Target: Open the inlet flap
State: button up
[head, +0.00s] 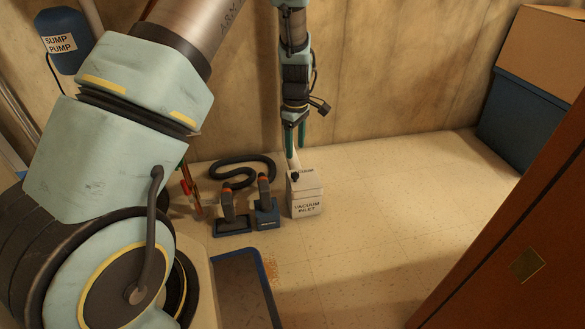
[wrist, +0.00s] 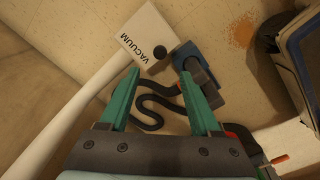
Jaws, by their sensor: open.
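The white vacuum inlet box (head: 306,199) stands on the floor near the back wall, with "VACUUM INLET" on its front. In the wrist view its white top (wrist: 137,31) reads "VACUUM" and bears a round black knob (wrist: 160,52). I cannot make out the flap's edges; the top looks closed. A white pipe (wrist: 72,120) runs from the box. My gripper (head: 294,143) points down above the box, its teal fingers apart and empty. In the wrist view the knob lies just beyond the gap between the fingertips (wrist: 160,72), and nothing is held.
Two dark tools with orange parts, one at the left (head: 228,209) and one beside the box (head: 266,203), stand on bases. A black hose (head: 240,162) curls behind them. A blue-edged dark mat (head: 243,287) lies in front. The floor right of the box is clear up to a brown cabinet (head: 515,240).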

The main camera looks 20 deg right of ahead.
aim_at(295, 174)
notch_tip(295, 174, down, 10)
jog(key=b, duration=0.5)
jog(key=shift+f, duration=0.15)
grip_shut()
dwell(1.2)
